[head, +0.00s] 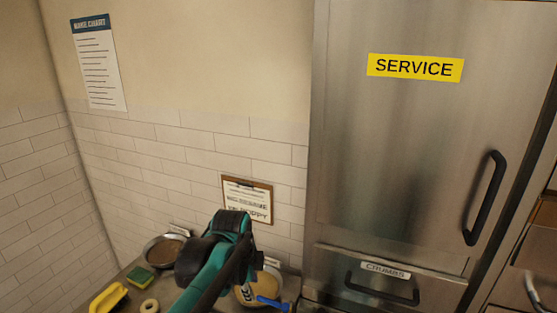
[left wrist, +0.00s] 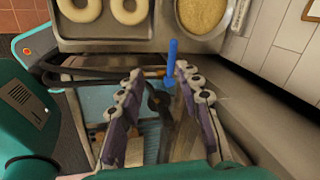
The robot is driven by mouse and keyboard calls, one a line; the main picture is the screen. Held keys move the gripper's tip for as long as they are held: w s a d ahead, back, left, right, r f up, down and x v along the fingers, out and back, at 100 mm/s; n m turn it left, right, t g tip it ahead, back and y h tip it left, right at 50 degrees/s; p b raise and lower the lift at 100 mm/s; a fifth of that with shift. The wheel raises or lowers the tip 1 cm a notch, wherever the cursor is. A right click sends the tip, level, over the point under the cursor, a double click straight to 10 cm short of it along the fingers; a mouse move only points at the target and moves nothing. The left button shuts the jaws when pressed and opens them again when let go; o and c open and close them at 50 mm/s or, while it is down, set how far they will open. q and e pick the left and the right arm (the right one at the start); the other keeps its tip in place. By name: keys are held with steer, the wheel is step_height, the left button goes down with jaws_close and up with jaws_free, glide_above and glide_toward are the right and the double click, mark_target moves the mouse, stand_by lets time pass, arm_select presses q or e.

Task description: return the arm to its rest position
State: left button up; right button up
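My left arm (head: 215,262), teal and black, reaches in from the bottom of the head view over the counter. Its gripper is partly hidden there by the arm. In the left wrist view my left gripper (left wrist: 159,72) is open, with its purple-grey fingers well apart. A blue handle (left wrist: 172,65) lies just beyond the fingertips, near the right finger, and the fingers do not close on it. The handle also shows in the head view (head: 271,302), by a bowl of yellowish grains (left wrist: 202,14). My right gripper is not in view.
A tray (left wrist: 100,45) with pale rings is at the counter edge. A bowl of brown contents (head: 163,251), a green-yellow sponge (head: 140,276) and a yellow item (head: 108,298) are left of the arm. A steel service cabinet (head: 400,150) stands at right.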

arm_select(q)
steer(key=s+a+f+n+t+b, duration=0.2)
steer(key=s+a+f+n, duration=0.3)
steer(key=s+n, duration=0.3)
steer(key=s+a+f+n+t+b, duration=0.2)
steer(key=s+a+f+n+b, duration=0.3)
steer(key=s+f+n, duration=0.3)
steer(key=s+n, duration=0.1)
steer(key=n, duration=0.2)
steer(key=shift+s+a+y, duration=0.2)
steer(key=shift+s+y, duration=0.05)
steer(key=shift+y, duration=0.15)
